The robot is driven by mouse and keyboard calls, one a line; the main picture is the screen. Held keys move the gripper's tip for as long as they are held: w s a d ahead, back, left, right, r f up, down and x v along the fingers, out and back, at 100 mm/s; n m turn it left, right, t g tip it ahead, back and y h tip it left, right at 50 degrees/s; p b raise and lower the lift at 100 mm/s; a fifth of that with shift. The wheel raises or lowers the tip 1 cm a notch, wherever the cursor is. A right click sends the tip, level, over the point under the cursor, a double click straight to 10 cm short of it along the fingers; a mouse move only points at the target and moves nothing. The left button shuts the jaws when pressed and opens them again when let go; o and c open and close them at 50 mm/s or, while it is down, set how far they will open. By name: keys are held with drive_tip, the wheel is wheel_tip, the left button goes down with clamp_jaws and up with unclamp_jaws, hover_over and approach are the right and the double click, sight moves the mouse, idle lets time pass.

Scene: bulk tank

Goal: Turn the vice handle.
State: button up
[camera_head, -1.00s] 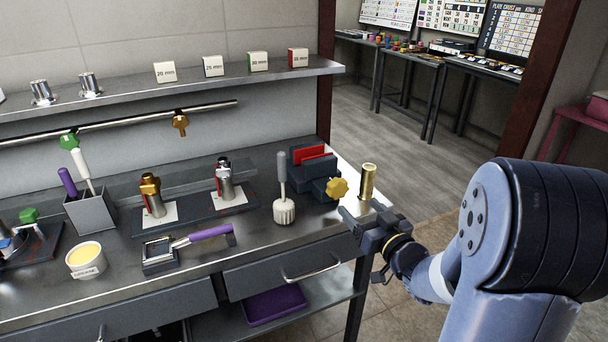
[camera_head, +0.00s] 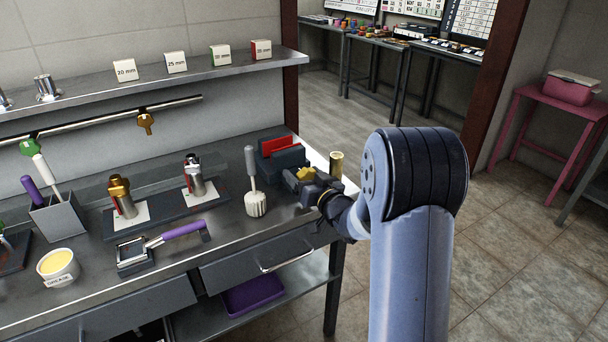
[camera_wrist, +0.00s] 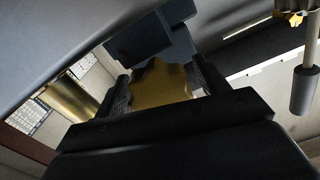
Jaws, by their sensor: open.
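The vice (camera_head: 276,160) is a dark blue-grey block with red jaw faces at the right end of the metal bench. Its yellow lobed handle (camera_head: 306,174) faces the front. My gripper (camera_head: 302,180) is at the handle, and its body hides part of it in the head view. In the wrist view the handle (camera_wrist: 162,84) lies between the two open fingers of my gripper (camera_wrist: 160,92), with the vice body (camera_wrist: 150,38) beyond it. I cannot tell whether either finger touches the handle.
A brass cylinder (camera_head: 336,165) stands just right of the vice, close to my gripper. A white brush with a grey handle (camera_head: 254,190) stands to the left. Two valve-like fittings (camera_head: 122,197) and a purple-handled tool (camera_head: 182,230) are further left. Open floor lies right of the bench.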

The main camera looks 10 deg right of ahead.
drive_tip(key=c, duration=1)
drive_tip(key=shift+o, duration=0.2)
drive_tip(key=shift+f+b, duration=0.1)
drive_tip(key=shift+b, duration=0.25)
drive_tip(key=shift+f+n+b, duration=0.1)
drive_tip(key=shift+n+b, duration=0.6)
drive_tip(key=shift+b, duration=0.1)
drive_tip(key=n+b, duration=0.2)
drive_tip(key=b, duration=0.1)
drive_tip(key=n+b, duration=0.3)
drive_tip(key=n, duration=0.1)
drive_tip(key=shift+b, duration=0.4)
